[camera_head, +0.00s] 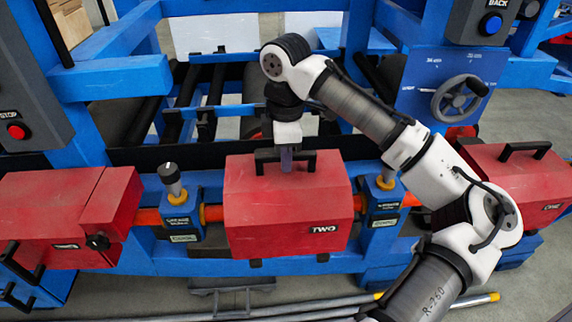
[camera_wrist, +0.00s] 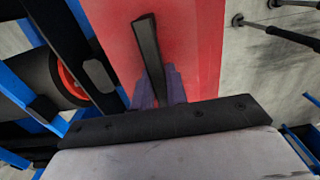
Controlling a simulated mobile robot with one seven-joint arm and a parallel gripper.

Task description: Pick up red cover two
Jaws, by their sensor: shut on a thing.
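Red cover two (camera_head: 285,215) is a red box-shaped cover labelled TWO, in the middle of the head view. It sits over the orange shaft, between two blue bearing blocks. A black bar handle (camera_head: 310,158) is on its top. My gripper (camera_head: 286,163) points down from above and is shut on this handle. In the wrist view the red cover (camera_wrist: 200,45) fills the upper middle, with the black handle (camera_wrist: 148,50) running in between the bluish fingertips (camera_wrist: 160,90). The cover looks level; I cannot tell whether it is raised at all.
Another red cover (camera_head: 515,180) stands at the right and a red box with black handles (camera_head: 60,215) at the left. Blue bearing blocks with knobs (camera_head: 176,205) flank cover two closely. A handwheel (camera_head: 460,98) is behind at right. Metal rods (camera_head: 300,308) lie on the floor in front.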

